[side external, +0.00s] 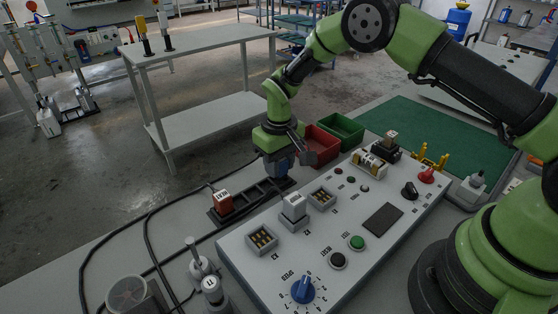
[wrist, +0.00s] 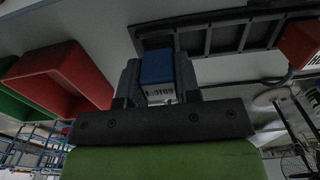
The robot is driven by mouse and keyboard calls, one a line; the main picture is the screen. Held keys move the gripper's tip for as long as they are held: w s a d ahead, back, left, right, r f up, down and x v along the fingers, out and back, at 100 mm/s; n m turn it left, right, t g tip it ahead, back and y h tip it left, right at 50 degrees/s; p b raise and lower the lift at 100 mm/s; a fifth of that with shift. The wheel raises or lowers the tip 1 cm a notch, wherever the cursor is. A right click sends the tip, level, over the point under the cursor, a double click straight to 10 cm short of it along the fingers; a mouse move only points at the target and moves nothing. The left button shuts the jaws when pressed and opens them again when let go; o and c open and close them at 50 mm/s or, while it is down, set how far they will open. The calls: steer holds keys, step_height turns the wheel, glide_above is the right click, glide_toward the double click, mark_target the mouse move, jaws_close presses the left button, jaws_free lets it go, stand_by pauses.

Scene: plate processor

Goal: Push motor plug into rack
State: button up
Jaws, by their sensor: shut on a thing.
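The motor plug (wrist: 157,68) is a blue block with a white label reading MOTOR. My gripper (wrist: 159,84) is shut on it, with one dark finger on each side. In the side view, my gripper (side external: 279,160) is low over the far right end of the black slotted rack (side external: 247,195). The blue plug (side external: 278,168) shows only partly there, below the wrist. In the wrist view, the rack (wrist: 225,38) runs right from behind the plug, with open slots. The plug's lower end is hidden, so I cannot tell whether it is in a slot.
A red plug (side external: 222,202) with a cable stands at the rack's near left end. A red bin (side external: 322,146) and a green bin (side external: 342,130) sit right of my gripper. The grey control panel (side external: 330,215) with a white plug (side external: 294,208) lies in front.

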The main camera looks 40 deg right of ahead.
steer(key=shift+f, duration=0.7)
steer(key=o, duration=1)
steer(key=shift+r, duration=0.1)
steer(key=r, duration=1.2)
steer(key=shift+s+d, duration=0.1)
steer(key=shift+s, duration=0.1)
steer(key=s+d+r+m+t+y, duration=0.1)
steer(key=s+r, duration=0.2)
steer(key=r, duration=0.3)
steer(key=s+r+m+t, duration=0.1)
steer(key=s+r+t, duration=0.15)
steer(key=r, duration=0.35)
steer(key=s+r+t, duration=0.1)
steer(key=s, duration=0.5)
steer(key=s+r+m+t, duration=0.1)
steer(key=s+r, duration=0.1)
steer(key=s, duration=0.5)
steer(key=s+d+r+m+t+y, duration=0.1)
steer(key=s+r, duration=0.1)
steer(key=s, duration=0.4)
steer(key=shift+s+t, duration=0.2)
steer(key=shift+t, duration=0.15)
